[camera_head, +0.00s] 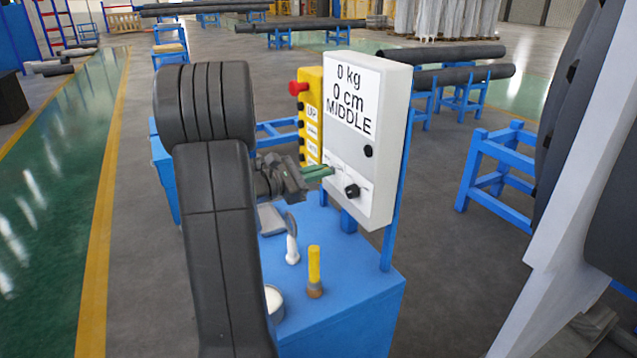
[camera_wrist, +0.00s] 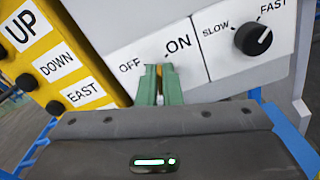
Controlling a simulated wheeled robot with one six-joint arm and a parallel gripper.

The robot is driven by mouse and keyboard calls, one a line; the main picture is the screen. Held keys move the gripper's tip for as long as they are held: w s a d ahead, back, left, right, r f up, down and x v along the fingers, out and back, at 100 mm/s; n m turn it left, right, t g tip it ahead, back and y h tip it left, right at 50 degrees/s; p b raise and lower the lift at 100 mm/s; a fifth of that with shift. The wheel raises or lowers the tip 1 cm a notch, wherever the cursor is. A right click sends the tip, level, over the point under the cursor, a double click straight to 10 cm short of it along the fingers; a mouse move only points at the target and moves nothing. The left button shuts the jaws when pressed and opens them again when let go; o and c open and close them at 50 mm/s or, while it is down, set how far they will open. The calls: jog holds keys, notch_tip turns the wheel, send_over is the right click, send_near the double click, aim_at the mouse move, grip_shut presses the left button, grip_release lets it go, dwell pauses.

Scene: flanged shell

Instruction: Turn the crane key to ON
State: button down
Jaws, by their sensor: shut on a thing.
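The white control box (camera_head: 361,130) stands upright on the blue stand and reads 0 kg, 0 cm, MIDDLE. In the wrist view, its lower panel (camera_wrist: 200,75) has OFF on the left and ON on the right. The crane key (camera_wrist: 159,70) shows as a thin brass-coloured sliver between these labels. My gripper (camera_wrist: 158,74) has its green fingers shut on the key, one on each side. The fingers hide most of the key, so I cannot tell its exact angle. In the head view, my gripper (camera_head: 320,173) reaches the box's lower left.
A black SLOW/FAST knob (camera_wrist: 253,38) sits just right of the key. The yellow button box (camera_wrist: 50,60) with UP, DOWN and EAST is close on the left. The blue stand top (camera_head: 345,285) holds a yellow-handled tool (camera_head: 314,268) and a white-handled tool (camera_head: 292,248).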

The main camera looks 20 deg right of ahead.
jog(key=m+b, duration=0.1)
jog(key=b, duration=0.1)
jog(key=m+b, duration=0.2)
jog(key=b, duration=0.1)
jog(key=m+b, duration=0.1)
jog(key=b, duration=0.2)
jog(key=shift+s+f+m, duration=0.15)
jog(key=shift+f+m, duration=0.1)
jog(key=shift+m, duration=0.15)
jog(key=shift+r+b, duration=0.1)
jog(key=shift+b, duration=0.3)
jog(key=c, duration=1.6)
grip_release()
jog(key=s+a, duration=0.2)
jog(key=a, duration=1.1)
jog(key=shift+a+b, duration=0.35)
jog(key=w+d, duration=0.2)
jog(key=d, duration=1.1)
jog(key=shift+d+p, duration=0.4)
